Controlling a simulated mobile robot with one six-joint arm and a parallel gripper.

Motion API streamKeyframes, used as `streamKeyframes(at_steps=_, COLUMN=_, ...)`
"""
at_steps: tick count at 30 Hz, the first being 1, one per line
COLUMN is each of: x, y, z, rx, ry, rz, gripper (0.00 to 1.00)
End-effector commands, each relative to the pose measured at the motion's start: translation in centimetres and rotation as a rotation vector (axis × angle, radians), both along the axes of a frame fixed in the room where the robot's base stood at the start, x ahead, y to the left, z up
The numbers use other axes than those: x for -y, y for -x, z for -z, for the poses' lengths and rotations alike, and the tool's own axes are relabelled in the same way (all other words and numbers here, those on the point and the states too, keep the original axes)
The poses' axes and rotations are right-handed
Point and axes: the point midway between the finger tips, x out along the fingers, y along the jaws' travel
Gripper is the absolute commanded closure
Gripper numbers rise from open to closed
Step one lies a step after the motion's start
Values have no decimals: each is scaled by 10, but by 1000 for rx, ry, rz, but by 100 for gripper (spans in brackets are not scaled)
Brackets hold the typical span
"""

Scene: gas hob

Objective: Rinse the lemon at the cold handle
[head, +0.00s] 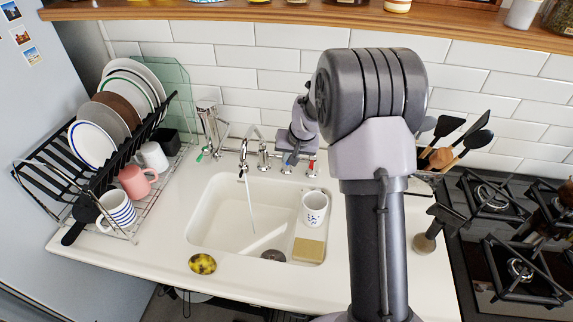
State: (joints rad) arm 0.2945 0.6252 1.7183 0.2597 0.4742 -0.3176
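Several small chrome fittings stand behind the sink. One, to the right, has a red mark (311,168); a bluish mark (287,160) shows just below my gripper (294,150). My gripper points down at the fittings there, far from the lemon. Its fingers are too small to read, and contact is unclear.
A patterned mug (315,208) and a yellowish sponge (308,249) are at the basin's right side. A rack of plates and mugs (100,190) fills the left. Utensils (455,140) and the hob (515,250) are right. The counter around the lemon is clear.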

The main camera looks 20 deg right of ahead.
Motion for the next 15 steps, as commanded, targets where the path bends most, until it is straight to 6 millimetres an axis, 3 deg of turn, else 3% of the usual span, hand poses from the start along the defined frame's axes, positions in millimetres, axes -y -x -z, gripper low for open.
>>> streamKeyframes(at_steps=8, x=0, y=1, z=0, rx=-4, ry=-1, rz=-6, gripper=100)
streamKeyframes(at_steps=9, x=0, y=1, z=0, rx=-4, ry=-1, rz=-6, gripper=84)
streamKeyframes(at_steps=11, x=0, y=1, z=0, rx=-4, ry=-1, rz=-6, gripper=73)
streamKeyframes(at_steps=15, x=0, y=1, z=0, rx=-3, ry=0, rz=-6, gripper=69)
